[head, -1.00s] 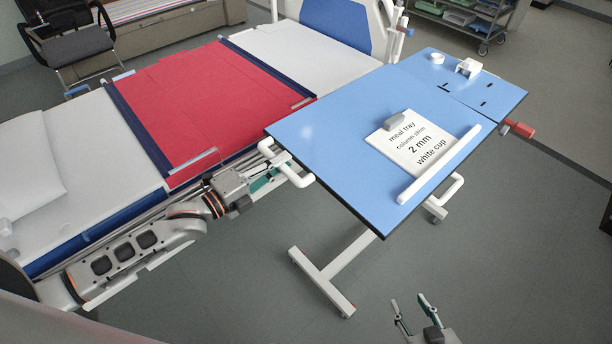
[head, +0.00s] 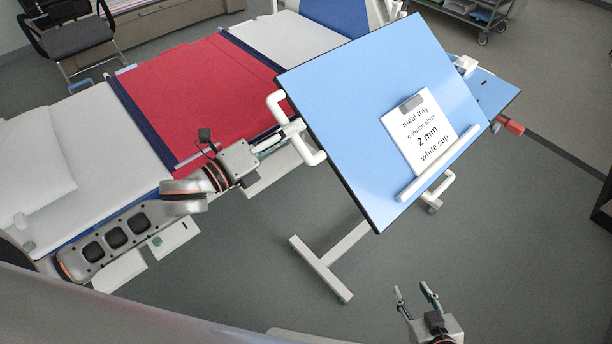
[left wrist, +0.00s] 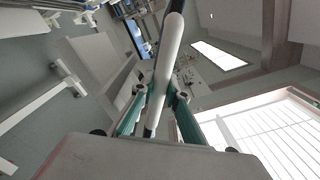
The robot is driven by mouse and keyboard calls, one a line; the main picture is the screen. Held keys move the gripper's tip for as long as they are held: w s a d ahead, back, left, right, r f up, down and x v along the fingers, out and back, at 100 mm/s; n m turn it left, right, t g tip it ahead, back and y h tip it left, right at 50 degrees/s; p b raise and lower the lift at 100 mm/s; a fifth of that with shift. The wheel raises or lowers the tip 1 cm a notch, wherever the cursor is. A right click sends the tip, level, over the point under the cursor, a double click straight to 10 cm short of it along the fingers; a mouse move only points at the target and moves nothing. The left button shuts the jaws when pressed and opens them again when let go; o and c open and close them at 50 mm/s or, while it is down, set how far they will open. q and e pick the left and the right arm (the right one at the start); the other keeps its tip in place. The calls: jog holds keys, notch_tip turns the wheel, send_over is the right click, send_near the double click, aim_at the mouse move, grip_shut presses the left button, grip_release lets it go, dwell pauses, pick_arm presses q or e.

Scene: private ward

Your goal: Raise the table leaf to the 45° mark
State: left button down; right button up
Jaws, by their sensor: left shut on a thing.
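The blue table leaf (head: 370,110) is tilted up in the head view, its left, bed-side edge raised. A white handle (head: 312,156) sticks out from that edge. My left gripper (head: 300,127) is shut on this handle; in the left wrist view the white bar (left wrist: 170,50) lies between the fingers. A white card (head: 420,130) with printed text lies on the leaf under a grey clip (head: 411,103), above a white ledge (head: 438,163). I see no angle mark. My right gripper (head: 413,289) is open and empty at the bottom, apart from the table.
The fixed blue part of the table (head: 496,90) is at the right, with a red knob (head: 511,126) on its side. The bed with a red cover (head: 200,90) stands to the left. The white table base (head: 322,268) stands on clear grey floor.

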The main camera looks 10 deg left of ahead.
pick_arm(q)
jog(key=s+d+r+m, duration=0.1)
jog(key=r, duration=0.1)
jog(key=d+r, duration=0.1)
jog(key=s+d+r+m, duration=0.1)
jog(key=r, duration=0.1)
jog(key=shift+s+d+r+m, duration=0.2)
jog(key=shift+s+r+m, duration=0.1)
jog(key=shift+r, duration=0.15)
jog(key=c, duration=1.2)
grip_release()
jog(key=shift+s+d, duration=0.15)
jog(key=shift+a+f, duration=0.2)
